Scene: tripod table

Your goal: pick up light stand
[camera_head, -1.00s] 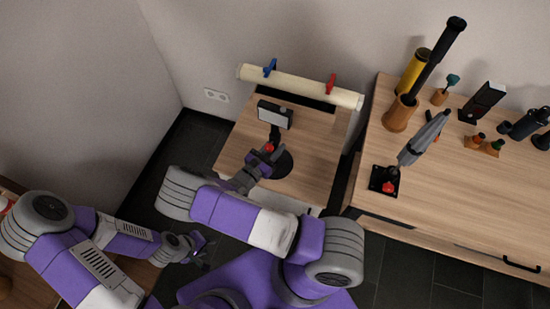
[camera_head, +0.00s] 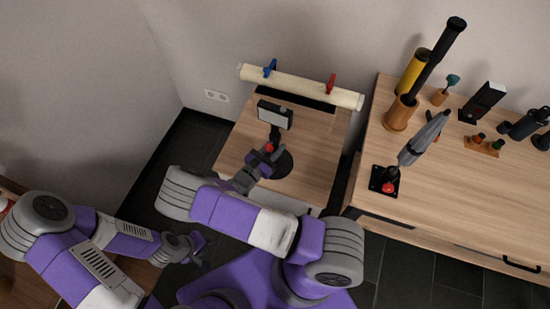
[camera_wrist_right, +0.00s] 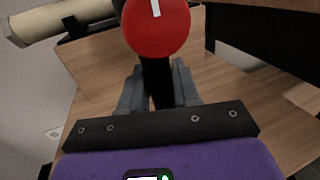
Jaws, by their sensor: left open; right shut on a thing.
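The light stand (camera_head: 275,115) stands on the small wooden table, with a pale lamp panel on top, a red knob (camera_head: 269,147) below it and a round dark base (camera_head: 283,164). My right gripper (camera_head: 266,157) is shut on its dark post just below the knob. In the right wrist view my right gripper's fingers (camera_wrist_right: 159,88) lie on both sides of the post, and the red knob (camera_wrist_right: 157,25) is close above. The base is partly hidden by the gripper. My left gripper (camera_head: 203,246) is open and empty, low at the left, away from the table.
The small table (camera_head: 235,145) has a cream roll (camera_head: 300,86) with blue and red clamps along its back. A longer table (camera_head: 455,185) at the right holds a folded umbrella-like item (camera_head: 424,139), a brown holder (camera_head: 399,114) and several small items. A wall is behind.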

